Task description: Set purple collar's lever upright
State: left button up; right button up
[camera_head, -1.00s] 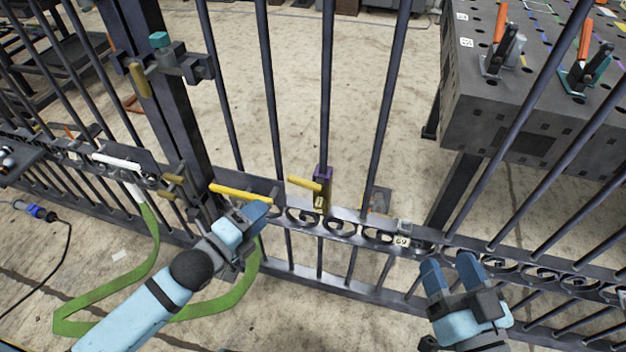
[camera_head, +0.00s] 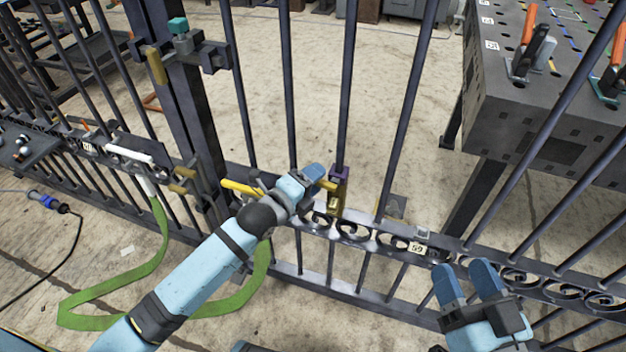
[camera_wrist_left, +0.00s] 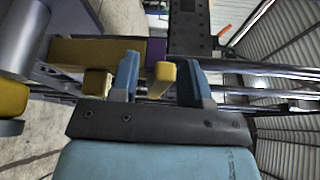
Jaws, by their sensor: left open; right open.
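The purple collar (camera_head: 340,173) sits on an upright bar of the gate, above a yellow block. Its yellow lever (camera_head: 328,186) sticks out to the left, roughly level, partly hidden by my left gripper (camera_head: 312,178). In the left wrist view, the lever's end (camera_wrist_left: 162,75) lies between the two open blue fingers, closer to the right one. I cannot tell whether a finger touches it. A bit of the purple collar (camera_wrist_left: 156,50) shows behind. My right gripper (camera_head: 468,282) is open and empty, in front of the gate at lower right.
Another yellow lever (camera_head: 240,187) lies left of my left gripper, near the thick gate post (camera_head: 190,110). A green strap (camera_head: 165,250) hangs from a white handle on the left. A grey perforated table (camera_head: 545,110) stands behind the gate at right.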

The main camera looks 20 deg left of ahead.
pick_arm(q)
jog(key=shift+c, duration=0.4)
grip_shut()
